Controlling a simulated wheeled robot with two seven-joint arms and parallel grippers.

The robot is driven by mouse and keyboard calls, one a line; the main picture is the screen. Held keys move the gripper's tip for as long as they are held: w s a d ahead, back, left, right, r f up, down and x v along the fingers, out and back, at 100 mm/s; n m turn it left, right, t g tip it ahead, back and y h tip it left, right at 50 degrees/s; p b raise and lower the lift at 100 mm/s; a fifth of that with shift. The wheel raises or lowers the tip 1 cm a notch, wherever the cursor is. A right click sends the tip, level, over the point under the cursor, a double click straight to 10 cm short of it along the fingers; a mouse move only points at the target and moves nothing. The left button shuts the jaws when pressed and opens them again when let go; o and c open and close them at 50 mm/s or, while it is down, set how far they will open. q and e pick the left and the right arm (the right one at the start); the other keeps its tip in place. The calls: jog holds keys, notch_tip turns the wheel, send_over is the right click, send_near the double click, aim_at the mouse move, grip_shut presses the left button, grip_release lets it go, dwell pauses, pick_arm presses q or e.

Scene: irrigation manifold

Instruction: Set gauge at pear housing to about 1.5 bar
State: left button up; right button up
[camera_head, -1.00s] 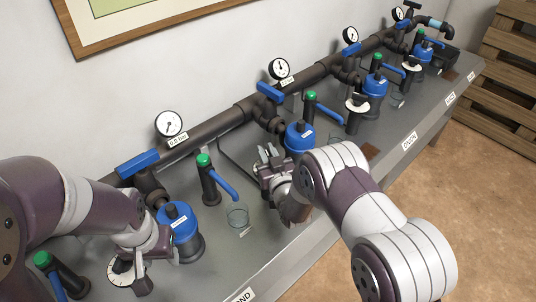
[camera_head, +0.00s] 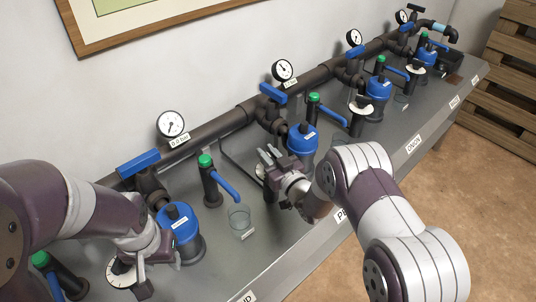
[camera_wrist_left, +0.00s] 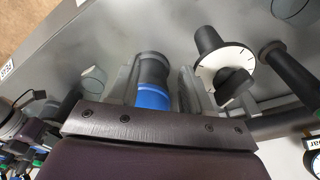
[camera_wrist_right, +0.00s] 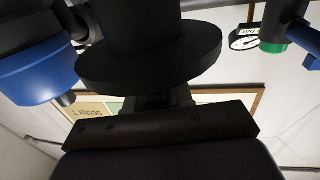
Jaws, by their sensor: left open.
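The pear station is near the middle of the bench, its front label (camera_head: 342,215) partly hidden by my right arm. Its blue-topped housing (camera_head: 302,142) stands upright behind my right gripper (camera_head: 270,157). A white dial (camera_head: 260,171) shows partly at the gripper's left. The gauge (camera_head: 283,70) above is too small to read. In the right wrist view a black round disc (camera_wrist_right: 150,62) on a thick stem fills the space ahead and hides the fingers. I cannot tell whether they grip anything. My left gripper (camera_wrist_left: 165,88) is open, its fingers apart with a blue-and-black housing (camera_wrist_left: 152,75) beyond.
A near-left station has a blue housing (camera_head: 180,228), a white dial (camera_head: 122,272) close to my left gripper and a gauge (camera_head: 171,124). Blue-levered taps and a clear cup (camera_head: 239,218) stand between stations. More stations line the pipe to the right. Pallets (camera_head: 512,75) stand beyond.

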jog(key=shift+o, duration=1.4)
jog(key=v, duration=1.2)
jog(key=shift+s, duration=0.35)
jog(key=shift+d, duration=0.1)
notch_tip(320, 180, up, 12)
jog(key=p, duration=0.9)
jog(key=shift+f, duration=0.2)
